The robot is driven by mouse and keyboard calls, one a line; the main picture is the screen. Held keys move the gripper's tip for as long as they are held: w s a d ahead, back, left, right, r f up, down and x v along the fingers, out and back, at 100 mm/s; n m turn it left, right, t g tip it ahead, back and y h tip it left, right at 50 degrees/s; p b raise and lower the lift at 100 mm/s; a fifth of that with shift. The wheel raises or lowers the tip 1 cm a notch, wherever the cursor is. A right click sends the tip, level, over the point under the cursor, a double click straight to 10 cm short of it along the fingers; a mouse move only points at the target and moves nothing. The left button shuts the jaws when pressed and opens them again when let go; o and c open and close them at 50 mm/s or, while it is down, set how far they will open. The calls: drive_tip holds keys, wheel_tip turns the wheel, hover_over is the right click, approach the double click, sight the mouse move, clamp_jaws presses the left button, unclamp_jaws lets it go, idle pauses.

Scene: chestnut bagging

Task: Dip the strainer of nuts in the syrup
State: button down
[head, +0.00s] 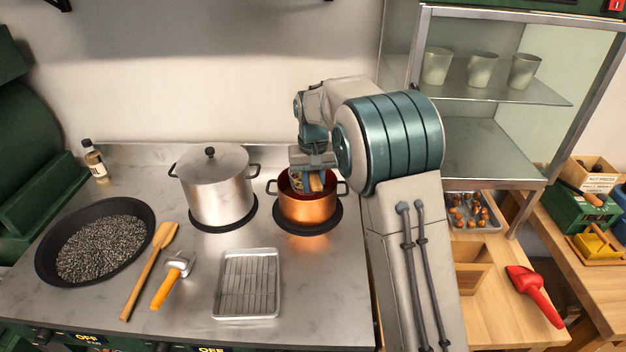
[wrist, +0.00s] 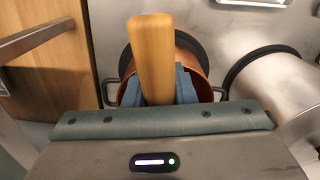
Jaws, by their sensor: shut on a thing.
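The copper pot (head: 308,212) stands on a burner at the right of the stove and also shows in the wrist view (wrist: 203,88). My gripper (head: 310,181) is pointed down at the pot's mouth. In the wrist view its blue-grey fingers (wrist: 157,90) are shut on a thick wooden handle (wrist: 151,55), which I take for the strainer's. The handle stands up toward the camera over the pot.
A lidded steel pot (head: 216,187) stands left of the copper pot. A wire rack tray (head: 248,283) lies in front. A glass shelf (head: 480,150) rises at the right.

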wheel_tip(320, 180, down, 6)
drive_tip(key=b, duration=0.3)
idle(0.3)
drive_tip(key=shift+f, duration=0.15)
idle(7.0)
